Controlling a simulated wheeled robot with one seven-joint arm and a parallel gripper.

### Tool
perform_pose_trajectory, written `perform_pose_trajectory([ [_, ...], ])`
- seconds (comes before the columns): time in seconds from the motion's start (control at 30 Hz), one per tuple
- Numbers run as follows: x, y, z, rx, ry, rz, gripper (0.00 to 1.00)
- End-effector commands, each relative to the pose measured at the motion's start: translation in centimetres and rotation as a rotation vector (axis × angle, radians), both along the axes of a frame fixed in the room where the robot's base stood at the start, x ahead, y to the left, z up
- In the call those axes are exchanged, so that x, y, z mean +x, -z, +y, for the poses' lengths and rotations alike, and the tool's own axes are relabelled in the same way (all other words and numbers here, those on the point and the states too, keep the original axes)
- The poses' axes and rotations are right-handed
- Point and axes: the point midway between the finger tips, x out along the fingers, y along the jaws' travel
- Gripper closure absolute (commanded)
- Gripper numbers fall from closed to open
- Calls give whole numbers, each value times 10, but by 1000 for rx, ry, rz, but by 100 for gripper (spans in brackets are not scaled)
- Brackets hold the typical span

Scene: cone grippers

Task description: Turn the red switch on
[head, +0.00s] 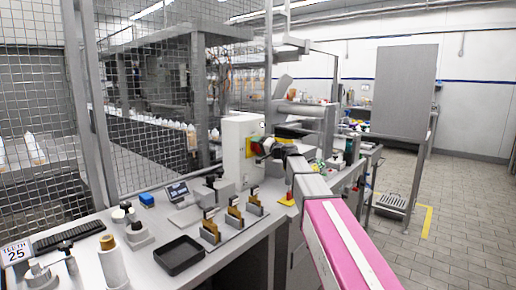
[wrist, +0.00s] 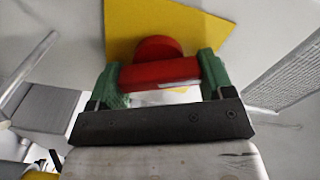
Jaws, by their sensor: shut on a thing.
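The red switch (wrist: 158,73) fills the middle of the wrist view, a red knob with a handle bar in front of a yellow plate (wrist: 190,28). My gripper (wrist: 160,80) has its two green fingers on the left and right ends of the red bar and is shut on it. In the head view, the switch sits on the side of a white box (head: 238,150) on the bench. There my gripper (head: 260,147) reaches it from the right and largely hides it. I cannot read the switch's on or off position.
A wire mesh fence (head: 165,100) stands behind. Open tiled floor (head: 460,230) lies to the right.

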Motion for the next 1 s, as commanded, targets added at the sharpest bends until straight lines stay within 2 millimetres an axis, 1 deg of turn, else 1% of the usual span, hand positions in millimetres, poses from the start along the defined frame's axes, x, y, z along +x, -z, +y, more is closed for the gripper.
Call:
perform_pose_trajectory([
  [0.2, 0, 2, -1, 117, 0, 151, 49],
  [0.5, 0, 3, -1, 234, 0, 302, 49],
  [0.73, 0, 3, -1, 280, 0, 360, 49],
  [1.0, 0, 4, -1, 294, 0, 378, 49],
])
